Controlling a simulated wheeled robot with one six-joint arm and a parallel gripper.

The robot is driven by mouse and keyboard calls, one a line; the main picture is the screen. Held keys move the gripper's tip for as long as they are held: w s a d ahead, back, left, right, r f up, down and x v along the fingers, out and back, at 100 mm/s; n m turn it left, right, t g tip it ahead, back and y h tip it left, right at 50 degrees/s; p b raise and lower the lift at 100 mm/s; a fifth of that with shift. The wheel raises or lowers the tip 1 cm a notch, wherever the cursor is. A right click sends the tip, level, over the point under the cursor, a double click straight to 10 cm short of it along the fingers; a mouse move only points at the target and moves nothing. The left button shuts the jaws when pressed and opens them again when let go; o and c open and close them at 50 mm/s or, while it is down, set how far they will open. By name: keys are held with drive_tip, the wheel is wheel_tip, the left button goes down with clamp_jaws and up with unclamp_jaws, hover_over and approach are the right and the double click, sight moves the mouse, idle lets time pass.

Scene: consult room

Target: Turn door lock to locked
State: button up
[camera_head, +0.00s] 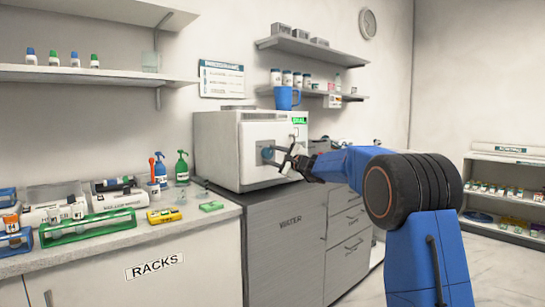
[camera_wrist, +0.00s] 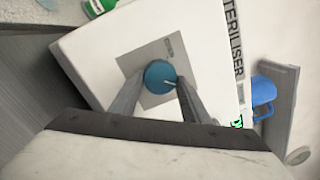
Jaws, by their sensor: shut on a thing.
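The door lock is a round blue knob (camera_wrist: 160,77) on a grey square plate (camera_wrist: 147,58) on the white front of the steriliser (camera_wrist: 95,45). A light line shows on the knob's face. In the head view the steriliser (camera_head: 217,150) stands on the grey cabinet, and its knob (camera_head: 267,153) faces my arm. My gripper (camera_wrist: 158,88) is shut on the knob, with one finger on each side of it in the wrist view. In the head view my gripper (camera_head: 277,156) reaches the door from the right. The fingers partly hide the knob's lower edge.
Spray bottles (camera_head: 182,168) and racks (camera_head: 90,227) stand on the counter at left. Shelves (camera_head: 314,50) hang above. The floor at right is clear before a low shelf unit (camera_head: 505,190).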

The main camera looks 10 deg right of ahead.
drive_tip(key=shift+f+m, duration=0.1)
drive_tip(key=shift+m, duration=0.4)
drive_tip(key=o, duration=1)
drive_tip(key=shift+o, duration=0.2)
drive_tip(key=v, duration=1.7)
drive_tip(key=shift+s, duration=0.2)
drive_tip(key=shift+d, duration=0.15)
